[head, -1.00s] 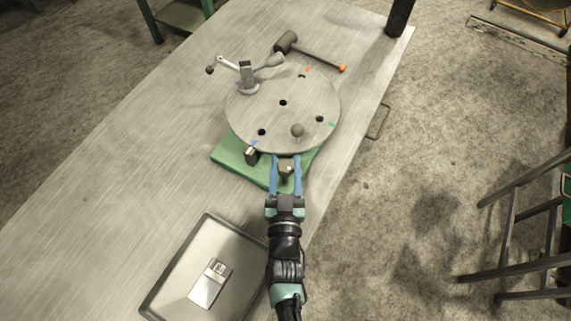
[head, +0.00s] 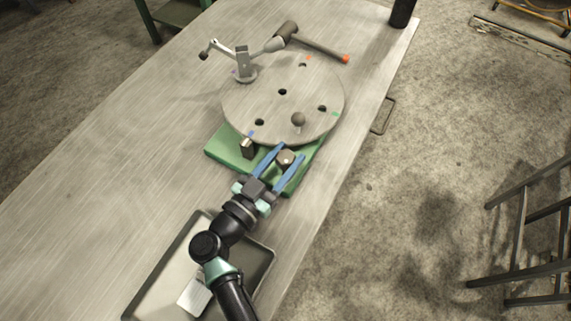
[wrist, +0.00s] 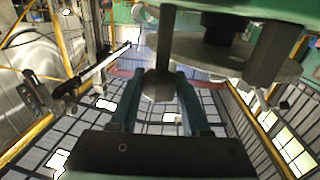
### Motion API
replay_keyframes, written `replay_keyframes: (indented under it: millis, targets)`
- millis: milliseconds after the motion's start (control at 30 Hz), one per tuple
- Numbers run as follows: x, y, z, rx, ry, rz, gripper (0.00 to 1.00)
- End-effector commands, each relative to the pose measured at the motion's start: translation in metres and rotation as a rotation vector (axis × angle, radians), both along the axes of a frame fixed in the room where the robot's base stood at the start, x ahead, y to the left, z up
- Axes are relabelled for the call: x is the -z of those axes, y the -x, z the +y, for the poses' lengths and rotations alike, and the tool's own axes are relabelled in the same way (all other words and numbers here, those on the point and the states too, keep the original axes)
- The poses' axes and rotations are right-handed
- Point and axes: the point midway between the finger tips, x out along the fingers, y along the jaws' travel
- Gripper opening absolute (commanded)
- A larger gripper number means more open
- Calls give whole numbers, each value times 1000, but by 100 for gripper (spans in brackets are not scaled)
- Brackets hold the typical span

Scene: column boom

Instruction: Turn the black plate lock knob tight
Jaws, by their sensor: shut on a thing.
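The lock knob (head: 286,158) is a small faceted knob at the front edge of the green base (head: 222,150), below the round grey plate (head: 265,105). It looks dark grey-brown rather than plain black. My gripper (head: 292,151) has its two blue fingers on either side of the knob and is shut on it. The fingers point up and to the right. In the wrist view the knob (wrist: 157,86) sits between the fingers, with a dark shaft rising behind it. The exact finger contact is hard to see.
A dark block (head: 248,148) stands on the base just left of my fingers. A tray (head: 265,262) lies beneath my arm.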

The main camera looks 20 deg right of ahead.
Motion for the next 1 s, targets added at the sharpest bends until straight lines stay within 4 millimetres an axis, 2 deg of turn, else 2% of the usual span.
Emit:
replay_keyframes:
  millis: [33, 600, 1000]
  targets:
    - [5, -4, 3, 21, 7, -8, 0]
    - [2, -2, 3, 420, 2, -2, 0]
    - [0, -1, 1, 622, 3, -2, 0]
